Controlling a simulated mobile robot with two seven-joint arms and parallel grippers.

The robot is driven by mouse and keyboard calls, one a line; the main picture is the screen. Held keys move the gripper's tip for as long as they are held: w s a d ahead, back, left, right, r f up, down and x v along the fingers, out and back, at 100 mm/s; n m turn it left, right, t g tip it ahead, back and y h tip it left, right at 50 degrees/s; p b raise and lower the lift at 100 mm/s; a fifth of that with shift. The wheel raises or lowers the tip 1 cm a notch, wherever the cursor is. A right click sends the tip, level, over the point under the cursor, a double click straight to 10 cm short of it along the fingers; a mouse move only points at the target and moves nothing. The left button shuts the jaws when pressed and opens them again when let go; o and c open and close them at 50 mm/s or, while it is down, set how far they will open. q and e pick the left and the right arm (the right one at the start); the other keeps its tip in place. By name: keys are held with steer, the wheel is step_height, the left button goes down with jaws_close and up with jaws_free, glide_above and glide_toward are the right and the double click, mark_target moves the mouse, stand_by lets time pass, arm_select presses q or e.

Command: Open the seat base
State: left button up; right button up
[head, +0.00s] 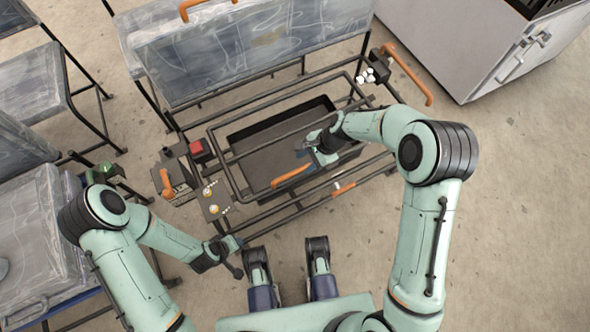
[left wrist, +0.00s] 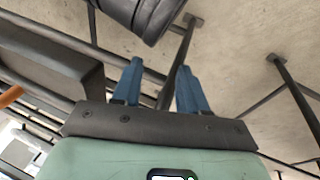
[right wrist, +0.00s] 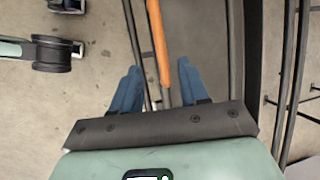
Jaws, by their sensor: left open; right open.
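The seat base appears in the head view as a dark tubular frame (head: 236,181) around a black tray (head: 262,158). An orange handle (head: 291,174) sits on the frame's near side. My right gripper (head: 311,156) is over the tray close to this handle, open and empty. In the right wrist view the orange handle (right wrist: 159,42) runs up between and beyond the open blue fingers, with no grip on it. My left gripper (head: 236,254) is low at the near left of the frame. In the left wrist view its fingers (left wrist: 159,78) are open, with a dark bar behind them.
A grey backrest (head: 240,45) stands behind the frame. A panel with a red button (head: 197,147) is at its left, another orange handle (head: 410,75) at its right. Grey chairs (head: 30,85) fill the left. A white cabinet (head: 470,45) is at upper right. Right floor is clear.

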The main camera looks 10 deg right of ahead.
mark_target(293, 172)
steer(key=b+x, duration=0.1)
steer(key=x, duration=0.3)
steer(key=shift+f, duration=0.15)
steer(key=x, duration=0.2)
steer(key=shift+a+f+b, duration=0.15)
steer(key=shift+f+b, duration=0.1)
steer(key=shift+b, duration=0.1)
arm_select(q)
steer(key=shift+g, duration=0.4)
steer(key=shift+s+a+f, duration=0.2)
steer(key=shift+s+f, duration=0.15)
steer(key=shift+f, duration=0.3)
steer(key=shift+s+a+f, duration=0.2)
steer(key=shift+s+f, duration=0.1)
steer(key=shift+f, duration=0.4)
steer(key=shift+s+a+f, duration=0.2)
steer(key=shift+s+f, duration=0.15)
steer(key=shift+f, duration=0.3)
arm_select(e)
steer(key=shift+x, duration=0.75)
jaws_close()
